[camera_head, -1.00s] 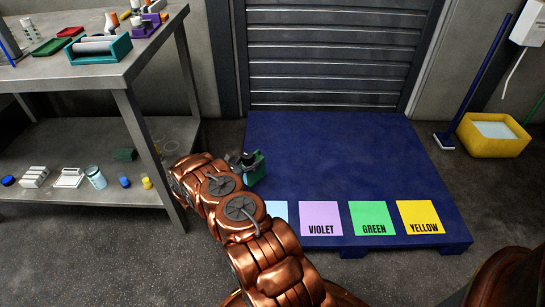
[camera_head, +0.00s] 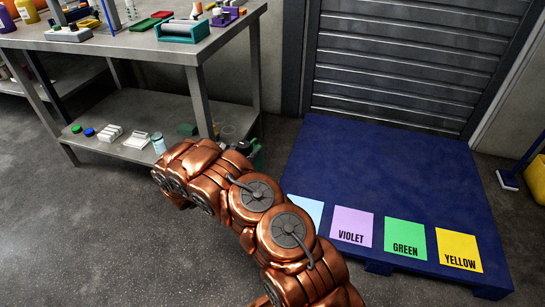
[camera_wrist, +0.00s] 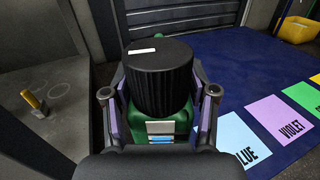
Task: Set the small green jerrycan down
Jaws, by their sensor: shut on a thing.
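The small green jerrycan (camera_wrist: 178,132) has a big black ribbed cap and a white, grey and blue label. My gripper (camera_wrist: 158,100) is shut on it, one finger on each side. In the head view only a sliver of the jerrycan (camera_head: 258,158) shows behind my arm, near the bench leg. It is held left of the dark blue pallet (camera_head: 400,165). Pale blue, violet, green (camera_head: 405,238) and yellow (camera_head: 460,250) cards lie along the pallet's near edge. The wrist view shows the BLUE card (camera_wrist: 243,143) right of the gripper. What lies under the jerrycan is hidden.
A steel bench (camera_head: 130,52) stands at the left, crowded on top. Its lower shelf (camera_head: 110,110) holds small containers, close to my arm. A grey shutter (camera_head: 415,60) is behind the pallet. A yellow bucket (camera_head: 537,178) stands at the right. The pallet's middle is clear.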

